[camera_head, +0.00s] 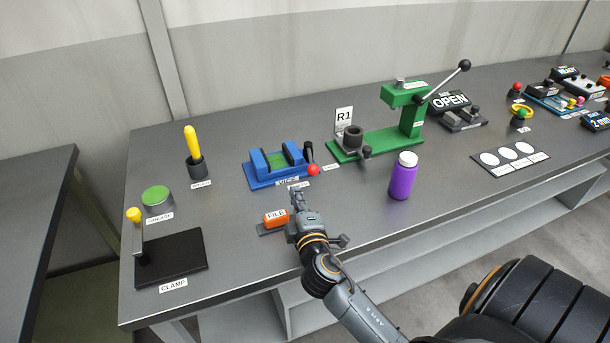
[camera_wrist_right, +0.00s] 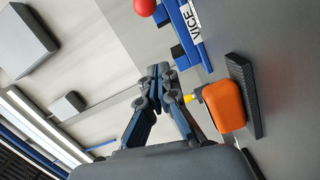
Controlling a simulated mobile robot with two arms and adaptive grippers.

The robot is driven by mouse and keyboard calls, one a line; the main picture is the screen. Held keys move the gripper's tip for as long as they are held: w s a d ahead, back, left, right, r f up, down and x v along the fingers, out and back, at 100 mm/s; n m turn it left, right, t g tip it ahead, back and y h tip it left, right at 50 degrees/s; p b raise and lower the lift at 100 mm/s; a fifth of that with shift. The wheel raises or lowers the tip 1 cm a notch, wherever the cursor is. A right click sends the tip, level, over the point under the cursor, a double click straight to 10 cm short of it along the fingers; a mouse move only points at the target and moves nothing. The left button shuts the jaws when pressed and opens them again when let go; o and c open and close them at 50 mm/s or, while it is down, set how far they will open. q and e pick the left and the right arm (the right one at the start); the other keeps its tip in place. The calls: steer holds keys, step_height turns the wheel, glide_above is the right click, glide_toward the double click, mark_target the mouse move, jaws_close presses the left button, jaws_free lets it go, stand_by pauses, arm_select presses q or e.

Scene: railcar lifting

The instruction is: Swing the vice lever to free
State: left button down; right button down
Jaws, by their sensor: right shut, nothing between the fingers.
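The blue vice (camera_head: 262,181) stands on the grey bench, with a green piece between its jaws and a VICE label at its front. The lever's red ball (camera_head: 313,170) is at the vice's front right corner; most of its rod is hard to make out. In the right wrist view the red ball (camera_wrist_right: 145,7) is at the top edge, beside the vice's blue body (camera_wrist_right: 188,30). My right gripper (camera_head: 297,192) is shut and empty, just in front of the vice label. It appears apart from the ball, which is to its right and farther back. My left gripper is out of view.
An orange FILE block (camera_head: 275,217) lies close to the left of my right gripper. A purple bottle (camera_head: 403,178) stands to the right. A green press (camera_head: 410,118) is behind right. A black clamp plate (camera_head: 180,262) is at the left. Bench space between gripper and bottle is clear.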

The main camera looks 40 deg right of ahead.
mark_target(311, 159)
steer(key=p+x, duration=0.1)
steer(key=x, duration=0.5)
steer(key=shift+r, duration=0.15)
steer(key=d, duration=0.1)
steer(key=d+f, duration=0.1)
steer(key=d, duration=0.1)
steer(key=shift+s+d+p, duration=0.15)
steer(key=shift+s+p, duration=0.05)
steer(key=shift+p, duration=0.15)
steer(key=shift+s+d, duration=0.1)
steer(key=shift+d, duration=0.25)
steer(key=shift+d, duration=0.1)
